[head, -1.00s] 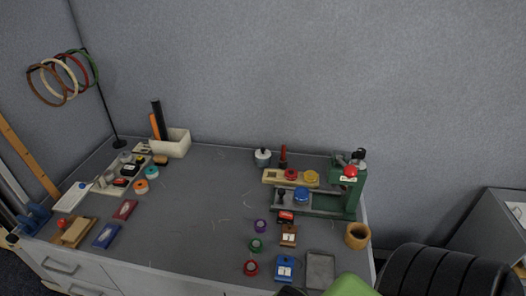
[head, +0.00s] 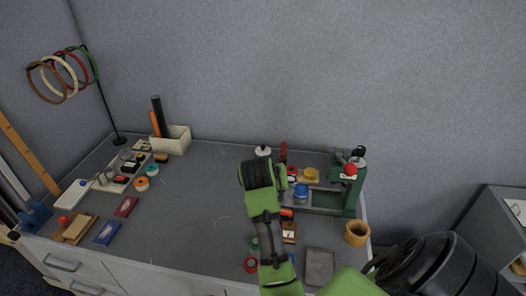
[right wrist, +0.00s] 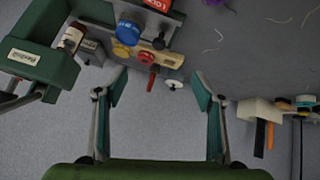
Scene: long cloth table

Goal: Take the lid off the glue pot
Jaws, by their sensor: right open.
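The glue pot (head: 263,151) is a small pale round pot at the back of the table, capped by a lid with a dark knob. In the head view my right arm hides its lower part. In the right wrist view the pot (right wrist: 174,84) shows small, with its knob, in the gap between my fingers. My right gripper (right wrist: 160,74) is open and empty, apart from the pot. In the head view its fingers are mostly hidden behind my own arm. My left gripper is not in view.
Right of the pot stand a red stick (head: 283,152), a wooden stamp rack (right wrist: 165,59) and a green press (head: 349,185). A white box (head: 172,145) with dark and orange rolls stands to the left. The table's middle left is clear.

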